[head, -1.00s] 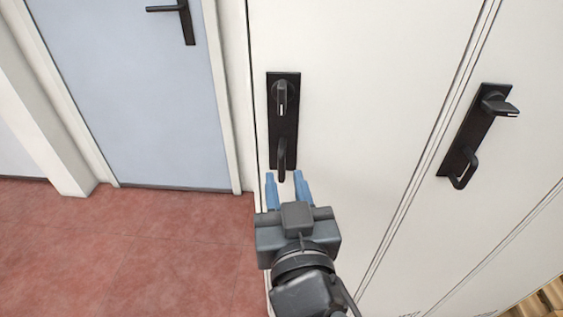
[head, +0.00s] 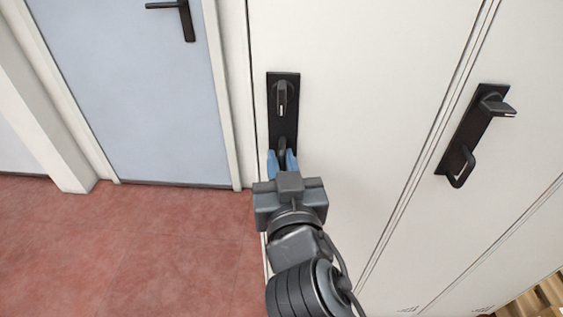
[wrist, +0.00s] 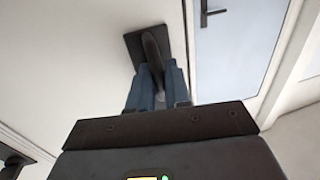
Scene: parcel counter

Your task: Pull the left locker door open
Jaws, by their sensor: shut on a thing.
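The left locker door (head: 345,120) is white and looks closed in the head view. It carries a black handle plate (head: 291,121) with a turn knob (head: 282,98) at the top and a pull handle (head: 282,147) at the bottom. My gripper (head: 282,162) has its blue fingers shut on the pull handle, one on each side. In the wrist view the fingers (wrist: 158,88) clasp the dark pull handle (wrist: 152,48) from both sides. The fingers and gripper body hide the handle's lower part in the head view.
The right locker door (head: 470,215) has a similar black plate with a knob and pull handle (head: 461,167). A pale blue door (head: 130,100) with a black lever stands to the left. Red floor (head: 130,240) lies open at the lower left.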

